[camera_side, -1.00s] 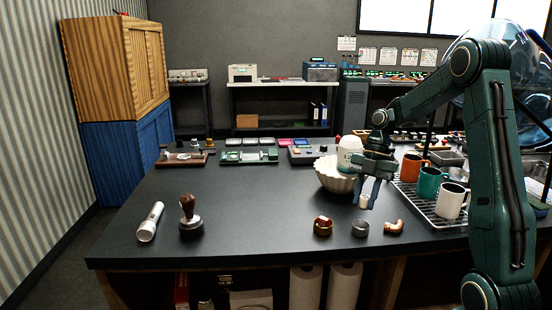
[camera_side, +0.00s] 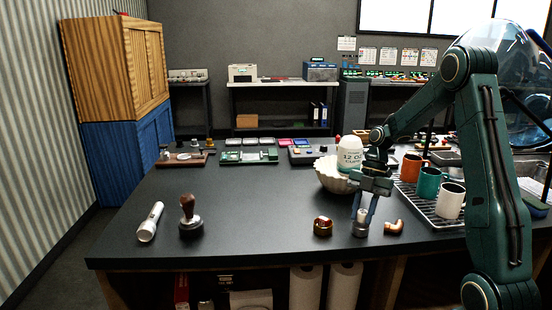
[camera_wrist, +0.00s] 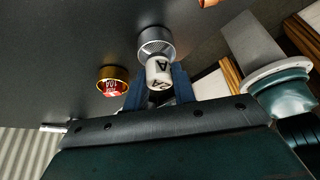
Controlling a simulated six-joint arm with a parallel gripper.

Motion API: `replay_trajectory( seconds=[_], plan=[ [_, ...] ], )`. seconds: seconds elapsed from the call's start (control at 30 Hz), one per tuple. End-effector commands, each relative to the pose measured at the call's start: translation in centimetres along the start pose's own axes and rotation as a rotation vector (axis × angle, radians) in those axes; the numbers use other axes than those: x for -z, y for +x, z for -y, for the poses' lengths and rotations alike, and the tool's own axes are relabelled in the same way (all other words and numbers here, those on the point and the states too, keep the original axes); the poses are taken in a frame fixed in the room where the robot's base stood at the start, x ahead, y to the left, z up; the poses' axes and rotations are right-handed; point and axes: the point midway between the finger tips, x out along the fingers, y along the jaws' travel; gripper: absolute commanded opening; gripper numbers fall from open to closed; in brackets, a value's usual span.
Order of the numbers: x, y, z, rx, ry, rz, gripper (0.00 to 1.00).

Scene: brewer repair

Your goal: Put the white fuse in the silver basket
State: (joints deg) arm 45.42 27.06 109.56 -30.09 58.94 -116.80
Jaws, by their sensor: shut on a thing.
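My gripper (camera_side: 362,212) points down near the front of the table, with its fingers shut on the white fuse (camera_side: 361,215). In the wrist view the white fuse (camera_wrist: 159,72) sits between the blue fingers (camera_wrist: 158,90) and has dark printing on it. The silver basket (camera_side: 360,230) stands on the table right under the fuse; it also shows in the wrist view (camera_wrist: 155,40). The fuse's lower end is at the basket's mouth, overlapping its rim. I cannot tell how deep it sits inside.
A gold basket (camera_side: 323,227) holding a red piece stands left of the silver one. A cup rack (camera_side: 425,205) with mugs is behind right. The table's left middle is clear.

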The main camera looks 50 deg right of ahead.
Motion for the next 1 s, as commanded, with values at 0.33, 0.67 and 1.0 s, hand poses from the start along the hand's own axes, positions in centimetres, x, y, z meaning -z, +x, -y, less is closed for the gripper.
replay_trajectory(
  seconds=[0.33,0.67,1.0],
  plan=[
    [0.0,0.0,0.0,0.000,0.000,0.000,0.51],
    [0.0,0.0,0.0,0.000,0.000,0.000,0.51],
    [0.5,-1.2,0.0,-0.002,-0.001,0.002,0.51]
  ],
)
